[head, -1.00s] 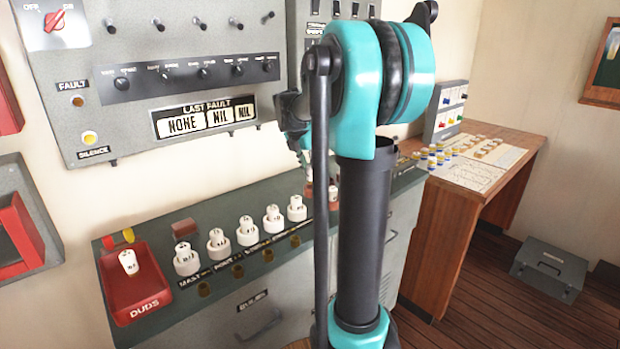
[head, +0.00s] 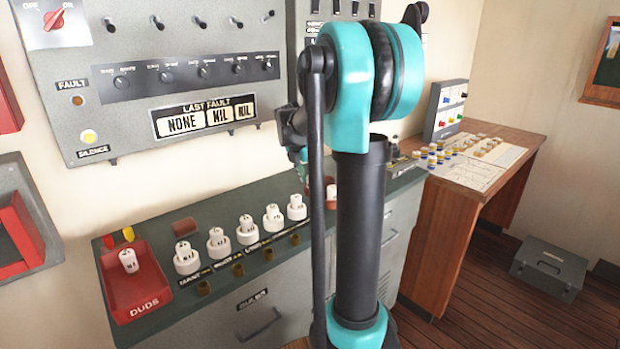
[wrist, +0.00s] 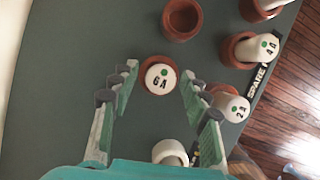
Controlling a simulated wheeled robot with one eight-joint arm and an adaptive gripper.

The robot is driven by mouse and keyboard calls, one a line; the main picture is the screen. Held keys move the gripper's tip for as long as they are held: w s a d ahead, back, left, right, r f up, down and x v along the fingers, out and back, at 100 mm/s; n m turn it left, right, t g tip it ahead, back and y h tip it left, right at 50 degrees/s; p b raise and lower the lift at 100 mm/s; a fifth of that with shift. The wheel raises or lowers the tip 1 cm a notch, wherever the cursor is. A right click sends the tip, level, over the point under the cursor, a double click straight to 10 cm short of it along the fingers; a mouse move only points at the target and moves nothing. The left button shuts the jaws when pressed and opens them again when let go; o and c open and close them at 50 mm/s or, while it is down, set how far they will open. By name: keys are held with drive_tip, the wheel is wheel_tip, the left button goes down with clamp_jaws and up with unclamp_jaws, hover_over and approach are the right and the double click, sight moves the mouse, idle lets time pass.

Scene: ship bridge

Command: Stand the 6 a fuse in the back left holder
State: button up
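The 6 A fuse (wrist: 159,77), white with a green dot, is seen from above in the wrist view. The reddish-brown rim of a holder (wrist: 146,88) shows around it, so it stands in that holder; how deep it sits I cannot tell. My gripper (wrist: 157,82) is open, with a finger on either side of the fuse and a clear gap to each. In the head view my arm hides most of this spot, and only part of the gripper (head: 301,158) shows above the console.
An empty holder (wrist: 182,18) is beyond the 6 A fuse. A 2 A fuse (wrist: 236,109) and a 4 A fuse (wrist: 263,47) stand in holders along the labelled edge. A white cylinder (wrist: 170,152) is close by the right finger. A red duds tray (head: 150,300) holds one fuse.

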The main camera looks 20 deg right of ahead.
drive_tip(key=v, duration=1.2)
drive_tip(key=shift+r, duration=0.35)
